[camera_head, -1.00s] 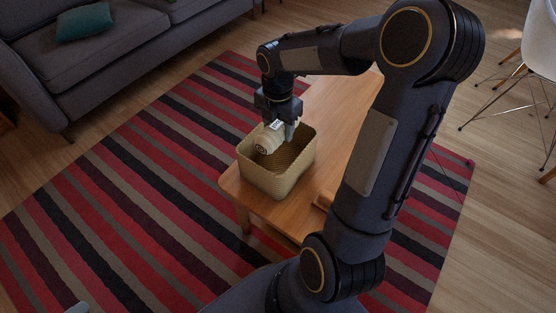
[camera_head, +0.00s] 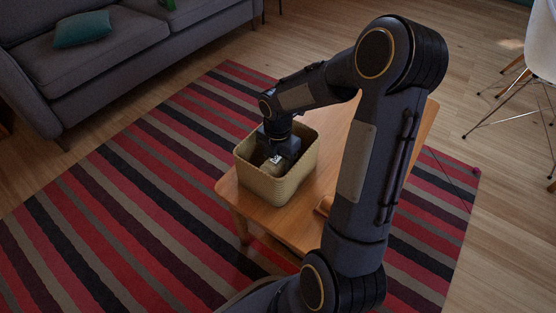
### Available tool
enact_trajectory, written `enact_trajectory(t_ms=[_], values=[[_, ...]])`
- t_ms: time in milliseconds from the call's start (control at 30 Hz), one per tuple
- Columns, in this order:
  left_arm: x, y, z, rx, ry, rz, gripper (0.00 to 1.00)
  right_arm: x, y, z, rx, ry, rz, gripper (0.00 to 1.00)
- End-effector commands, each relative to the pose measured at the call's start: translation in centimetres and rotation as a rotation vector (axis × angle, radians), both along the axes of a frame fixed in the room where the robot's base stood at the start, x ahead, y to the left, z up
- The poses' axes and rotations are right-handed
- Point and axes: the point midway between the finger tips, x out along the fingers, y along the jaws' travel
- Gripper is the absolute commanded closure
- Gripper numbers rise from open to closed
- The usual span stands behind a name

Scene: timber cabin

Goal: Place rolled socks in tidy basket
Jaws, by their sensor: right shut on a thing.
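The tidy basket (camera_head: 274,188) is a tan, woven, open-topped box on the wooden coffee table, near its left end. My right gripper (camera_head: 277,158) points down inside the basket, below the rim. It is shut on the rolled socks (camera_head: 271,166), a pale cream bundle partly hidden by the gripper and the basket's near wall. I cannot tell whether the socks touch the basket floor. My left gripper is not in view.
The wooden coffee table (camera_head: 300,222) stands on a striped rug (camera_head: 130,220). My right arm hides much of the table. A grey sofa (camera_head: 120,55) with a teal cushion (camera_head: 82,30) is at upper left, and a white chair (camera_head: 541,40) at upper right.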

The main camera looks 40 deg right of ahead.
Motion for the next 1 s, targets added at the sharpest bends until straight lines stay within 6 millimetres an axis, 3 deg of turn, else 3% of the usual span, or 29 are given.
enact_trajectory(t_ms=[233,267,400,767,1000], values=[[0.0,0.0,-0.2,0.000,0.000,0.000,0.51,0.0,0.0,-0.4,0.000,0.000,0.000,0.72],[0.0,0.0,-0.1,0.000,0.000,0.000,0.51,0.0,0.0,-0.3,0.000,0.000,0.000,0.44],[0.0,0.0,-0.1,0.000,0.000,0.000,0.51,0.0,0.0,-0.3,0.000,0.000,0.000,0.26],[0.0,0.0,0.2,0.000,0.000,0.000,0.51,0.0,0.0,0.3,0.000,-0.002,0.000,0.26],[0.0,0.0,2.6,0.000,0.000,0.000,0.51,0.1,0.0,5.0,-0.001,-0.004,-0.001,0.26]])
